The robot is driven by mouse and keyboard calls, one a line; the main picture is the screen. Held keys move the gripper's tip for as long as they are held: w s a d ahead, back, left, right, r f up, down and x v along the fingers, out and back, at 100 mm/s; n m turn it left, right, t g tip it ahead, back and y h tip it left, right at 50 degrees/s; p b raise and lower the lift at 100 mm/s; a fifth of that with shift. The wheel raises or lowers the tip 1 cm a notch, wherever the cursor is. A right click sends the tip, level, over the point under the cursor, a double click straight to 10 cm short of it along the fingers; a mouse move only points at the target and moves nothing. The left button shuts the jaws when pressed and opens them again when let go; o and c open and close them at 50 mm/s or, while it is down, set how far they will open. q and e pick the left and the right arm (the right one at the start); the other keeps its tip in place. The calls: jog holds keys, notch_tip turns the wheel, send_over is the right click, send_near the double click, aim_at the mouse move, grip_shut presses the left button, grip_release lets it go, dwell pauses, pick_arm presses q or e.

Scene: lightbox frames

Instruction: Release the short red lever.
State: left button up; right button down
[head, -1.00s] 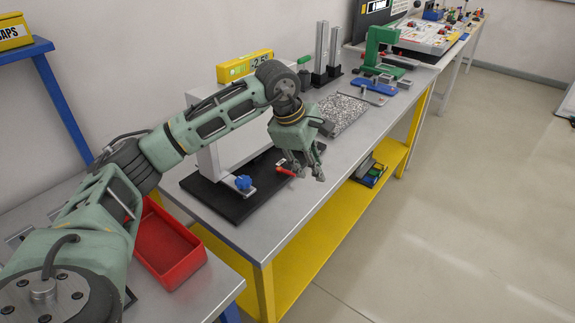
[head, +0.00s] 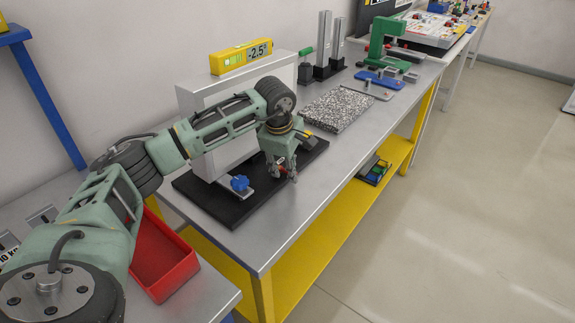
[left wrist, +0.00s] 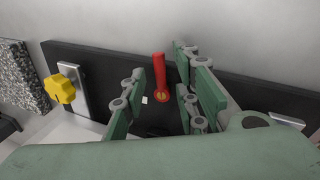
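The short red lever (left wrist: 159,74) shows in the left wrist view, sticking up from a round red pivot on the black base plate (left wrist: 85,53). My left gripper (head: 283,172) is low over the black plate (head: 230,213), beside the upright white frame. In the left wrist view its green fingers (left wrist: 158,103) stand apart, and the lever shows in the gap between them. I see no clear contact with it. My right gripper is in neither view.
A blue knob (head: 239,184) stands left of my gripper on the same plate, and a yellow knob (left wrist: 61,89) beyond it. The white frame carries a yellow display (head: 241,56) reading -2.5°. A red bin (head: 165,262) is in front. The bench's right strip is clear.

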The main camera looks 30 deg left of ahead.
pick_arm(q)
jog(key=shift+f, duration=0.1)
jog(key=shift+w, duration=0.1)
jog(key=shift+c, duration=0.9)
jog(key=c, duration=0.4)
grip_shut()
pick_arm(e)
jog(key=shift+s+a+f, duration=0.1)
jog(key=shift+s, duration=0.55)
pick_arm(q)
jog(key=shift+m, duration=0.3)
jog(key=shift+s+m+h+b, duration=0.35)
jog(key=shift+m+b, duration=0.1)
jog(key=shift+m, duration=0.45)
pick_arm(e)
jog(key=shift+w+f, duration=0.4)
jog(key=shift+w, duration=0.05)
